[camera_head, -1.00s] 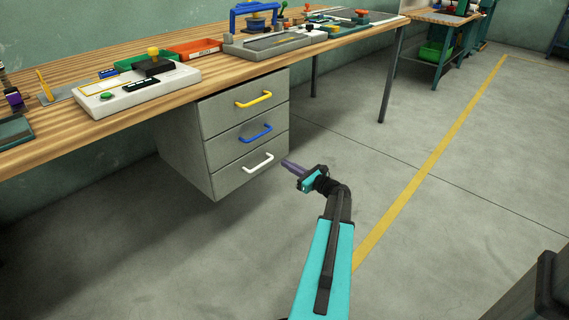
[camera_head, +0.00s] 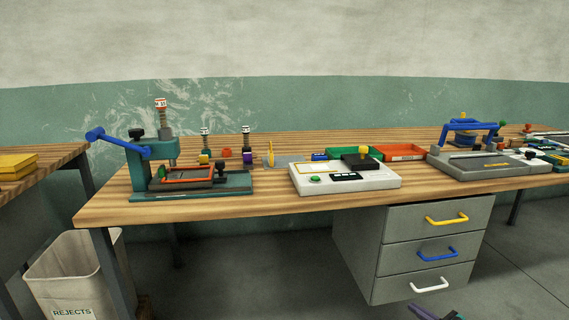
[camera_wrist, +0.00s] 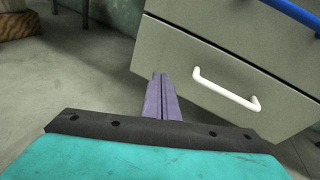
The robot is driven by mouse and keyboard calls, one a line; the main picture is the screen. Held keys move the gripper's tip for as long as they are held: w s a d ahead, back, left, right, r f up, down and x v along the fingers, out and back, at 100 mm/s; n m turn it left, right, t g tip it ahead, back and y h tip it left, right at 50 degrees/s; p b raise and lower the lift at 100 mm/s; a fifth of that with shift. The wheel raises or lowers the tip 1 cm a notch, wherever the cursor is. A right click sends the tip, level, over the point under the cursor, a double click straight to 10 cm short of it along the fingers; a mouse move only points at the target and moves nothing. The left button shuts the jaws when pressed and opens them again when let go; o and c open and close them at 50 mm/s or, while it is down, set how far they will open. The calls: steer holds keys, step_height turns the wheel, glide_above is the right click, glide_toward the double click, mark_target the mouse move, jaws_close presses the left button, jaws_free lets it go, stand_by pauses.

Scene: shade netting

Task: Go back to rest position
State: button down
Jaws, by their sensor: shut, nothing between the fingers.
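My gripper (camera_wrist: 160,84) shows in the wrist view as two purple fingers pressed together, with nothing between them. It points at the grey drawer unit, just left of the white handle (camera_wrist: 227,90) of the bottom drawer (camera_wrist: 175,60). It looks apart from the handle; whether the tips touch the drawer front I cannot tell. In the head view only the top of my gripper (camera_head: 424,312) shows at the bottom edge, below the white handle (camera_head: 429,285). The rest of my arm is out of that view. All three drawers look shut.
The wooden workbench (camera_head: 270,212) carries a teal press (camera_head: 190,185), a white control box (camera_head: 345,180) and a grey fixture (camera_head: 480,165) with a blue handle. A white rejects bin (camera_head: 75,275) stands at the left. Floor is open in front of the drawers.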

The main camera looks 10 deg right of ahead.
steer(key=s+a+f+n+g+y+p, duration=0.1)
steer(key=s+a+f+n+g+p, duration=0.25)
steer(key=a, duration=0.85)
steer(key=a+f+n+g+y+p, duration=0.2)
steer(key=a+n+g+p, duration=0.3)
steer(key=a, duration=0.6)
steer(key=s+a+f+n+g+y+p, duration=0.1)
steer(key=s+a+f+n+g, duration=0.15)
steer(key=a+n, duration=0.65)
steer(key=s+a+f+n+g+h+p, duration=0.2)
steer(key=s+a+n+g+p, duration=0.35)
steer(key=s+a, duration=0.65)
steer(key=s+r+n+g+h+p, duration=0.2)
steer(key=s+n+p, duration=0.1)
steer(key=s, duration=0.3)
steer(key=s+a+r+n+g+h+p, duration=0.1)
steer(key=s+n+g+h+p, duration=0.1)
steer(key=s+n, duration=0.3)
steer(key=shift+s+r+h+p, duration=0.4)
steer(key=shift+s+h, duration=0.15)
steer(key=shift+h, duration=0.05)
